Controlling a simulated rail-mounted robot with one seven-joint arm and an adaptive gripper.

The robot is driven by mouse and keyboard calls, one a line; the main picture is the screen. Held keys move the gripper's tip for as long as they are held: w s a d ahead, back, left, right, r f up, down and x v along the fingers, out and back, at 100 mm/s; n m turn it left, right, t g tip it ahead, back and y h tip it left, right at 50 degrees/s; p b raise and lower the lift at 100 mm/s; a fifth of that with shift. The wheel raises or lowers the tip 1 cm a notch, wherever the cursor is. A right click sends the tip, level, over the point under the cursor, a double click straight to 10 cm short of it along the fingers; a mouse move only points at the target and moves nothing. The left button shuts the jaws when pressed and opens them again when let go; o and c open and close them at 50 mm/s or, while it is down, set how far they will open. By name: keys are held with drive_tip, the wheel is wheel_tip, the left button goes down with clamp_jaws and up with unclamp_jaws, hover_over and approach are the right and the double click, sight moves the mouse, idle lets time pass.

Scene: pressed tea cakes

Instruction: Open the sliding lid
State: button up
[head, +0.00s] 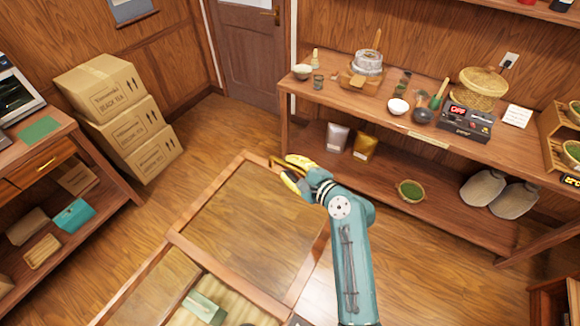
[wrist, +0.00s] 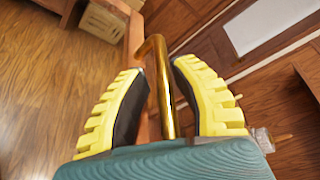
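The sliding lid is a glass pane in a wooden frame (head: 205,193), lying flat on top of a low case in the head view. A brass handle (head: 277,162) is at its far edge; it also shows as a bent brass bar in the wrist view (wrist: 161,90). My gripper (head: 287,172) is at this handle. In the wrist view its yellow fingers (wrist: 158,66) stand on either side of the bar, with narrow gaps, so it looks open around the handle. A green box (head: 205,307) lies in the nearer part of the case, on a pale ribbed lining.
A wooden shelf bench (head: 300,110) with tea tools, a scale (head: 466,122) and baskets stands at the back right. Stacked cartons (head: 130,120) and a drawer cabinet (head: 45,165) are at the left. Bare floor lies between the case and the furniture.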

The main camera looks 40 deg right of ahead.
drive_tip(key=v, duration=1.2)
